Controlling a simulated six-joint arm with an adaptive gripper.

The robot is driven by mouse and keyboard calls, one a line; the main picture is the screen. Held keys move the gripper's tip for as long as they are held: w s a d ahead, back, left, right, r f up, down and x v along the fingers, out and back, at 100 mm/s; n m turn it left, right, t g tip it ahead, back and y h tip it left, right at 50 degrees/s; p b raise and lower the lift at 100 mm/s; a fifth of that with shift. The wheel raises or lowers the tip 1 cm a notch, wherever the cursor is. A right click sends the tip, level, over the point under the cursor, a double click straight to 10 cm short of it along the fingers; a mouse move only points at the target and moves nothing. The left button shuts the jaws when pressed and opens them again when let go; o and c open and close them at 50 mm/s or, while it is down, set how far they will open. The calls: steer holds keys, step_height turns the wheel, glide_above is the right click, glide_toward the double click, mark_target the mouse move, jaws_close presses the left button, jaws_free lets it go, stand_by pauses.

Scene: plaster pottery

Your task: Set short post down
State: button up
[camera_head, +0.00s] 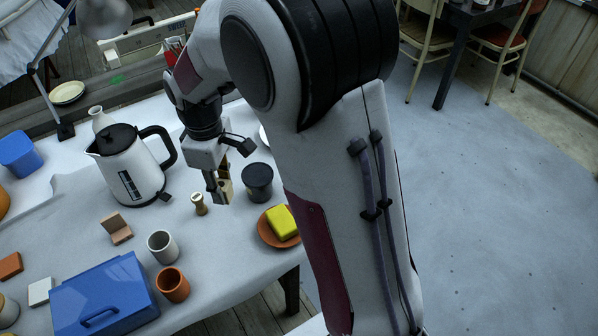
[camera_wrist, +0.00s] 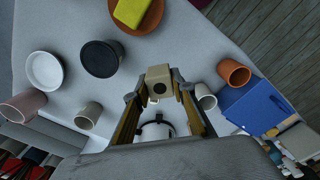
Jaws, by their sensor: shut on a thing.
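My gripper (camera_head: 219,189) is above the right part of the white-covered table in the head view. It is shut on a short pale beige post (camera_head: 225,192). In the wrist view, the post (camera_wrist: 159,78) sits between the two fingertips of my gripper (camera_wrist: 160,88), and a round dark hole shows in its face. The post appears close to the tabletop (camera_head: 225,248) in the head view, but I cannot tell if it touches. A small tan peg-like piece (camera_head: 199,205) stands just left of it.
A dark lidded jar (camera_head: 258,180) stands close on the right. A yellow block (camera_head: 282,223) lies on a terracotta saucer (camera_head: 266,238). A white kettle (camera_head: 128,165) is at left. A pale cup (camera_head: 162,247), terracotta cup (camera_head: 172,286) and blue box (camera_head: 105,295) are nearer the front.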

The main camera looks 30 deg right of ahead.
steer(key=w+d+f+n, duration=0.1)
steer(key=w+d+n, duration=0.1)
steer(key=d, duration=0.6)
steer(key=w+d+f+n, duration=0.2)
steer(key=w+d+n, duration=0.1)
steer(key=d, duration=0.5)
steer(key=w+d+f+n, duration=0.1)
steer(key=w+d+n, duration=0.2)
steer(key=d, duration=0.6)
steer(key=shift+w+f+n, duration=0.15)
steer(key=shift+f+n, duration=0.15)
steer(key=shift+f, duration=0.1)
steer(key=shift+f, duration=3.15)
steer(key=shift+f, duration=1.85)
